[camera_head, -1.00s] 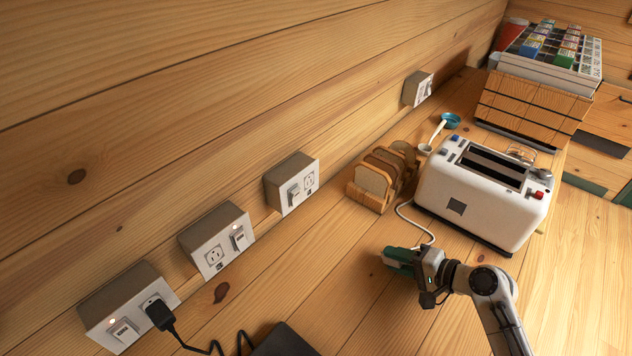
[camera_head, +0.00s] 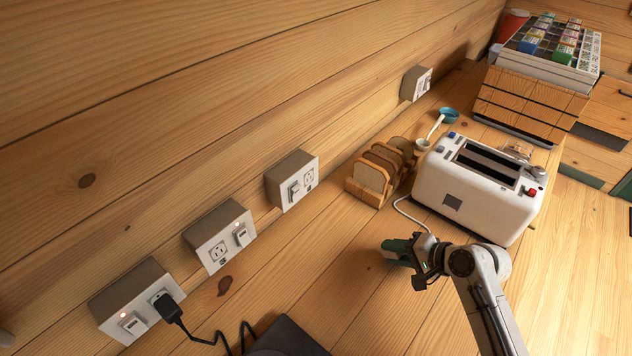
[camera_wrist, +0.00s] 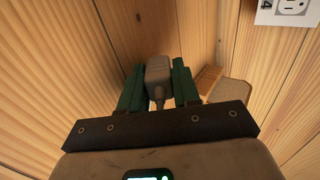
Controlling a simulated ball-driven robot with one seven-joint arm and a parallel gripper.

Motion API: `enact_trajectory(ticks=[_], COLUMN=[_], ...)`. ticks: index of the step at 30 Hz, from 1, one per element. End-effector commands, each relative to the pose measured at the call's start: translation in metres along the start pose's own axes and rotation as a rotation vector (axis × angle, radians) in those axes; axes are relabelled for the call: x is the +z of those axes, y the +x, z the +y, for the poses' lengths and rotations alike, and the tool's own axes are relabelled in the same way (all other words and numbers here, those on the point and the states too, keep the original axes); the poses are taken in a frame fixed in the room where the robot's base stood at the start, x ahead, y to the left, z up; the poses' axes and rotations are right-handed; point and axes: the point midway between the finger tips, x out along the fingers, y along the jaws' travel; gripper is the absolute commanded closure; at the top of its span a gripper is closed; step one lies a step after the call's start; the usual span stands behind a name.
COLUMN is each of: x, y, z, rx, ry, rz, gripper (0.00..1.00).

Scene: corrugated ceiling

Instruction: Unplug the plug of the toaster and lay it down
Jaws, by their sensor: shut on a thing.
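The white toaster (camera_head: 477,188) stands on the wooden counter at the right, with its white cord (camera_head: 402,208) running from its left side towards my gripper. My gripper (camera_head: 396,252) is in front of the toaster, low over the counter, clear of the wall outlets. In the wrist view its green fingers are closed on both sides of the pale plug (camera_wrist: 158,72), whose cord end points back towards the palm. The plug is hidden by the fingers in the head view. I cannot tell whether it touches the counter.
Outlet boxes line the wall; the nearest (camera_head: 133,305) holds a black plug (camera_head: 168,307). The second (camera_head: 219,238) and third (camera_head: 292,181) have no cord. Counter left of my gripper is clear.

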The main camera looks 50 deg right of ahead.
Motion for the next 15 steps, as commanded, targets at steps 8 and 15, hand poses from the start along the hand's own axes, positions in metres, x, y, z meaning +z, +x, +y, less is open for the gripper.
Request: enact_trajectory(ticks=[8,15], x=[0.0002,0.0003], y=[0.0010,0.0050], z=[0.0006,0.0056], rx=[-0.003,-0.003], ry=[0.000,0.000], rz=[-0.001,-0.001], gripper=[1.00,1.00])
